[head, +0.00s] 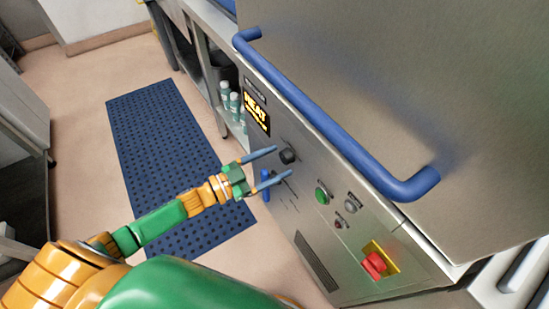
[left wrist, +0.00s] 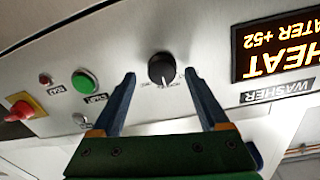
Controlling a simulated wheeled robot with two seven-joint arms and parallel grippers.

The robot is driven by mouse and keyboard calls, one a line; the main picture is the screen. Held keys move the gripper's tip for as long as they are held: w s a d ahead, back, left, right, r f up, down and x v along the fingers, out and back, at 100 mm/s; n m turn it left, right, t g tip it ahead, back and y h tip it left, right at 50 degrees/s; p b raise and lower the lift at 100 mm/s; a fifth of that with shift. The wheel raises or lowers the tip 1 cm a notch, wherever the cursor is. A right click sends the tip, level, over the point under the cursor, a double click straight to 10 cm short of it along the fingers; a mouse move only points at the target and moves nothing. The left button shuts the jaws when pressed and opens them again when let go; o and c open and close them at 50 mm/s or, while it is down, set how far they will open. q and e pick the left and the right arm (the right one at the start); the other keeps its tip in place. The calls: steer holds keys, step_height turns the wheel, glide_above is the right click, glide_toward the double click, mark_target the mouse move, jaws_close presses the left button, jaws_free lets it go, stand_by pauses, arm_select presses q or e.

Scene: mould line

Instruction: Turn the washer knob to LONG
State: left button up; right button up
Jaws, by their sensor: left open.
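The washer knob (head: 288,156) is a round black dial on the washer's steel front panel. In the left wrist view the knob (left wrist: 161,69) sits upside down in the picture, with small printed labels around its lower edge, too small to read surely. My left gripper (head: 281,162) is open, its two blue fingers pointing at the panel. In the left wrist view the fingers (left wrist: 160,77) stand on either side of the knob, with a gap showing on each side. I cannot tell how far the tips are from the panel. My right gripper is not in view.
The display (head: 257,106) reads HEAT. A green button (head: 322,195), a grey button (head: 353,206) and a red emergency stop (head: 374,264) are lower right. A blue door handle bar (head: 335,125) juts out above the panel. A blue mat (head: 165,150) covers the floor.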

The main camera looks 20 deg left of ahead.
arm_select(q)
steer(key=shift+w+d+f, duration=0.15)
steer(key=shift+w+d, duration=0.1)
steer(key=shift+w, duration=0.3)
steer(key=shift+s, duration=0.1)
steer(key=shift+c, duration=0.4)
jaws_close()
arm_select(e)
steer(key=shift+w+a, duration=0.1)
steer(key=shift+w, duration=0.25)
arm_select(q)
steer(key=shift+m, duration=0.5)
steer(key=m, duration=0.3)
steer(key=shift+m, duration=0.4)
steer(key=shift+m+p, duration=0.3)
steer(key=shift+m, duration=2.2)
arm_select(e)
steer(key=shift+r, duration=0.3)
arm_select(q)
steer(key=shift+a+y, duration=0.1)
steer(key=shift+y, duration=0.2)
